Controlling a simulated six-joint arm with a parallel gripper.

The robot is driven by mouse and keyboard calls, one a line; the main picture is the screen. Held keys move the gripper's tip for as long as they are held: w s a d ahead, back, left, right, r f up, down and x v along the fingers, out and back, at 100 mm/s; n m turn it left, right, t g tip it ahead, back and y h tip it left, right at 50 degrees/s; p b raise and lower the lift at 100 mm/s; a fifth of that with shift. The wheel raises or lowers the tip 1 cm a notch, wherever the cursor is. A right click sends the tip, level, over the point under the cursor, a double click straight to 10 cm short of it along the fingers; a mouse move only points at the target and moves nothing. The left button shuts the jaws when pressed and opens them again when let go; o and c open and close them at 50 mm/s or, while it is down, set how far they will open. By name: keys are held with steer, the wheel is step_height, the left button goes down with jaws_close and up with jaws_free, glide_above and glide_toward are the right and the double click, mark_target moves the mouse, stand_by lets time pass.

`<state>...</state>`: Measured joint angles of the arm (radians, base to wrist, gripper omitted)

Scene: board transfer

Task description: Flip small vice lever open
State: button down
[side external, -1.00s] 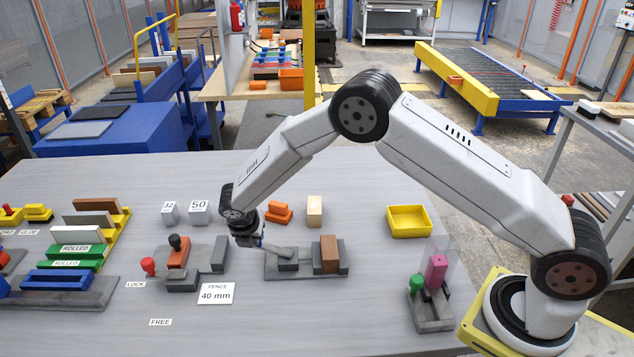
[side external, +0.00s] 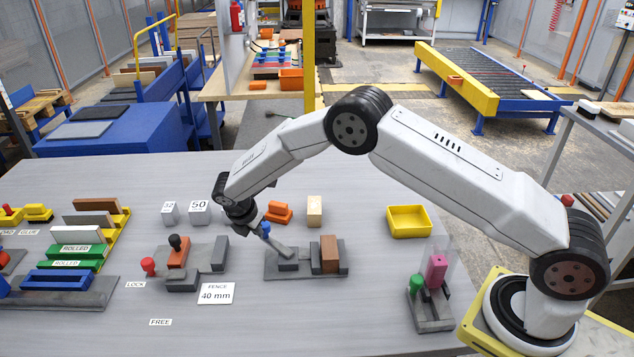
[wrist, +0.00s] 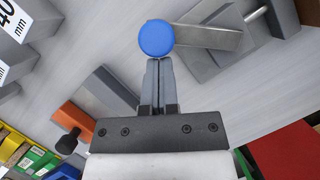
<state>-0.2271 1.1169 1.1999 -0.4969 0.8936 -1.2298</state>
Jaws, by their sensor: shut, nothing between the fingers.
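The small vice (side external: 328,270) is a grey base with dark jaws and a brown block (side external: 329,253) at its right. Its lever (side external: 280,247) is a grey bar with a blue knob (side external: 265,229), angling up and left from the vice. In the wrist view the knob (wrist: 158,38) is at the end of the lever (wrist: 208,40), directly beyond my fingertips. My gripper (wrist: 158,62) is shut and empty, its tips at the near edge of the knob; I cannot tell whether they touch. In the side view my gripper (side external: 256,232) is just left of the knob.
Left of the vice is a fixture with an orange block (side external: 178,254), a red knob (side external: 148,266) and a 40 mm sign (side external: 216,293). Orange pieces (side external: 279,212) and a beige block (side external: 314,210) stand behind. A yellow tray (side external: 408,221) is at right.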

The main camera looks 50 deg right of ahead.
mark_target(266, 223)
steer(key=d+m, duration=0.1)
steer(key=d+m+g, duration=0.1)
steer(key=m, duration=0.1)
steer(key=d+m, duration=0.1)
steer(key=shift+w+d+m+g, duration=0.2)
steer(key=shift+w+m+g, duration=0.1)
steer(key=shift+w+g, duration=0.1)
steer(key=shift+s+d+m+g+y, duration=0.2)
steer(key=shift+d+m+g, duration=0.2)
steer(key=shift+d+m, duration=0.55)
steer(key=shift+s+d+m+g+y, duration=0.2)
steer(key=shift+d+m+g, duration=0.25)
steer(key=shift+m, duration=0.8)
steer(key=shift+w+a, duration=0.1)
steer(key=shift+w+a, duration=0.45)
steer(key=shift+a, duration=0.35)
steer(key=shift+w+a, duration=0.45)
steer(key=shift+a, duration=0.35)
steer(key=v, duration=1)
steer(key=shift+s, duration=0.1)
